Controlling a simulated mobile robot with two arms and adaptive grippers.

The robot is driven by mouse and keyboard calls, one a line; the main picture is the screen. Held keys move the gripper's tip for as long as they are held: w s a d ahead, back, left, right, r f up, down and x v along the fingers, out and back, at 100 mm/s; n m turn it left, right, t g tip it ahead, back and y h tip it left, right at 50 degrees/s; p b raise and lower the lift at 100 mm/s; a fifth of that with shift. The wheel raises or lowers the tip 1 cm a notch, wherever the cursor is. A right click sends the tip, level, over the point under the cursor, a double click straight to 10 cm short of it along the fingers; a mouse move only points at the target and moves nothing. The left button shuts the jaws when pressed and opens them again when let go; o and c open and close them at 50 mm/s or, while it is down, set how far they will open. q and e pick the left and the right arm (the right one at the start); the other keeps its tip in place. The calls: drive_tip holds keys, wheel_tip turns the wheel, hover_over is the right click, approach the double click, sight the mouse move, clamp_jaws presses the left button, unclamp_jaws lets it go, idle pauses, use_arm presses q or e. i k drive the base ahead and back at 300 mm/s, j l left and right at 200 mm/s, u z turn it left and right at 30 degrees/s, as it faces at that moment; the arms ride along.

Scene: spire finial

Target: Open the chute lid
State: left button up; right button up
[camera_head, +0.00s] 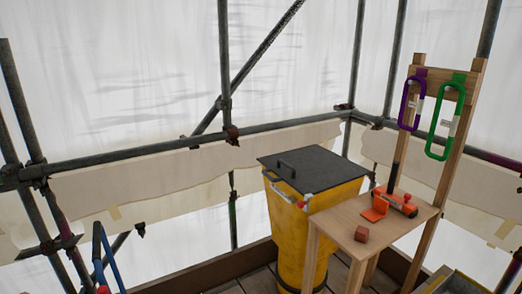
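A small latch-like fitting with red and pale parts (303,203) shows at the chute's front rim, too small to make out. The inside of the chute is hidden by the lid. Neither of my grippers shows in this view.
Scaffold tubes (190,140) run behind.

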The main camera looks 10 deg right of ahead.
sight(314, 169)
drive_tip(key=i+j+z, duration=0.1)
drive_tip(key=i+z, duration=0.3)
drive_tip(key=i, duration=0.2)
drive_tip(key=i+j+z, duration=0.4)
drive_tip(key=i, duration=0.15)
drive_tip(key=i+j+z, duration=0.4)
drive_tip(key=i, duration=0.15)
